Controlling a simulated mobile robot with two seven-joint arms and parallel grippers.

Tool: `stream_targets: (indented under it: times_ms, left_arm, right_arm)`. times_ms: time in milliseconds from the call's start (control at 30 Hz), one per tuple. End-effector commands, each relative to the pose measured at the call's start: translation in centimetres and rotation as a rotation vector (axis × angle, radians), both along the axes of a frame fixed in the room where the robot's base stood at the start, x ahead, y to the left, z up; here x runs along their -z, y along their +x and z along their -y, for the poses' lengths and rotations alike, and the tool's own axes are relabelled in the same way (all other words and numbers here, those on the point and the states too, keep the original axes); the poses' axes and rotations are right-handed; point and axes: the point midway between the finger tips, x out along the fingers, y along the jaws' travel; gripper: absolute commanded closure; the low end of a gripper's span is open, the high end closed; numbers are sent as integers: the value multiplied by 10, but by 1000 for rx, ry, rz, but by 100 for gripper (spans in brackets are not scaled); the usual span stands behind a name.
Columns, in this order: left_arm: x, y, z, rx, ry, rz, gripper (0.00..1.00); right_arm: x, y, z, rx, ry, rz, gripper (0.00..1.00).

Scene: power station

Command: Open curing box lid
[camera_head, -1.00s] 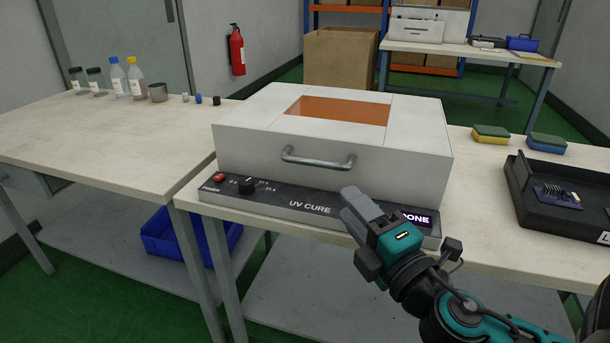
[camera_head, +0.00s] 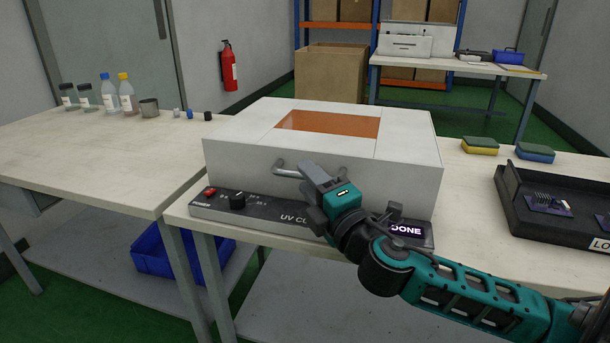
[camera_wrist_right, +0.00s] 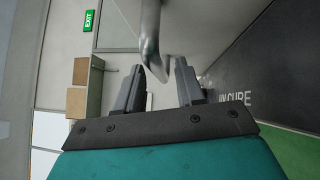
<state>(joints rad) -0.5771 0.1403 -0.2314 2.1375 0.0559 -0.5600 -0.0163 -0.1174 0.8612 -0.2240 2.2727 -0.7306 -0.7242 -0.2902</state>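The white curing box (camera_head: 400,165) stands on the bench with its lid (camera_head: 252,122) down. An orange window (camera_head: 328,123) is set in the lid. A grey bar handle (camera_head: 284,172) is on its front; its right part is hidden behind my right gripper (camera_head: 312,178). In the right wrist view the handle (camera_wrist_right: 151,40) reaches down to the gap between the fingertips of my right gripper (camera_wrist_right: 158,72). The fingers are apart, and I cannot tell whether either touches the handle. My left gripper is not in view.
The control panel (camera_head: 265,212) below the lid shows DONE at its right. A black tray (camera_head: 510,210) and two sponges (camera_head: 480,146) lie to the right. Bottles (camera_head: 127,95) and small caps stand on the left table (camera_head: 80,150). A cardboard box (camera_head: 330,75) stands behind.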

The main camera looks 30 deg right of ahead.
Motion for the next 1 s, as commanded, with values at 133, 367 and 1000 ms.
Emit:
stream_targets:
  times_ms: [133, 367, 1000]
  left_arm:
    - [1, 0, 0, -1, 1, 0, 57]
    - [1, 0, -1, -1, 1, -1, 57]
    - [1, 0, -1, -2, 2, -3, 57]
  right_arm:
    - [-2, 14, 1, 0, 0, 1, 62]
    - [-2, 21, 1, -1, 0, 0, 62]
    - [-2, 21, 1, -1, 1, 0, 100]
